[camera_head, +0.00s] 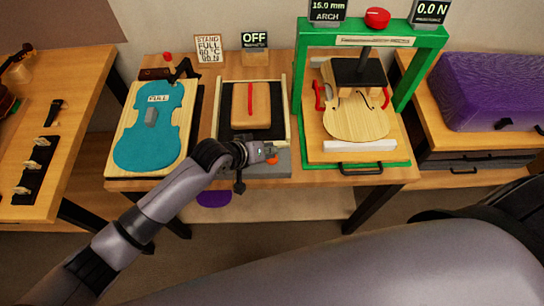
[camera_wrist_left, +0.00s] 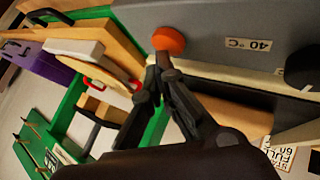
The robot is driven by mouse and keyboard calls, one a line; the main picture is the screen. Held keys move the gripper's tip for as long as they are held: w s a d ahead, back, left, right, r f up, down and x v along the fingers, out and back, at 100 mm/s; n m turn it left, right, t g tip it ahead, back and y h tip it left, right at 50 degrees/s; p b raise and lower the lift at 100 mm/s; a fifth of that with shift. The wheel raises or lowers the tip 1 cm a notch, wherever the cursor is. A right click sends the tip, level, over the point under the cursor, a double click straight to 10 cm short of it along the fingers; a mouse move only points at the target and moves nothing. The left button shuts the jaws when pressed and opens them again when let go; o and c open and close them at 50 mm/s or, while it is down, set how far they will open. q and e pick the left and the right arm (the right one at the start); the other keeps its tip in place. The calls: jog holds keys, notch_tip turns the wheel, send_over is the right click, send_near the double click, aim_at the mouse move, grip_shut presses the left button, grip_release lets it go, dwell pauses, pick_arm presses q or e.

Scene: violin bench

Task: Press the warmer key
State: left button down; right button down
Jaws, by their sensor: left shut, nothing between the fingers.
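The warmer (camera_head: 284,160) stands in the middle of the bench with a grey front panel. Its orange key (camera_head: 271,160) shows just below my left gripper's fingers. In the left wrist view the round orange key (camera_wrist_left: 168,40) sits on the grey panel (camera_wrist_left: 215,35), beside a "40 °C" label. My left gripper (camera_head: 274,148) is shut and empty. In the left wrist view its fingertips (camera_wrist_left: 164,62) are at the key's edge; I cannot tell whether they touch it. The warmer's display (camera_head: 254,39) reads OFF. My right gripper is not in view.
A wooden block with a red strip (camera_head: 251,105) lies on the warmer's black bed. A teal violin-shaped piece (camera_head: 155,125) is on the left. A green press (camera_head: 299,75) holding a violin plate (camera_head: 352,120) stands on the right. A black knob (camera_wrist_left: 303,68) is on the warmer panel.

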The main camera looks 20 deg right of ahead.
pick_arm(q)
jog(key=shift+f, duration=0.1)
dwell(0.3)
jog(key=shift+f, duration=0.35)
jog(key=shift+r+p, duration=0.45)
jog(key=shift+p, duration=0.15)
notch_tip(320, 180, up, 6)
jog(key=p, duration=0.6)
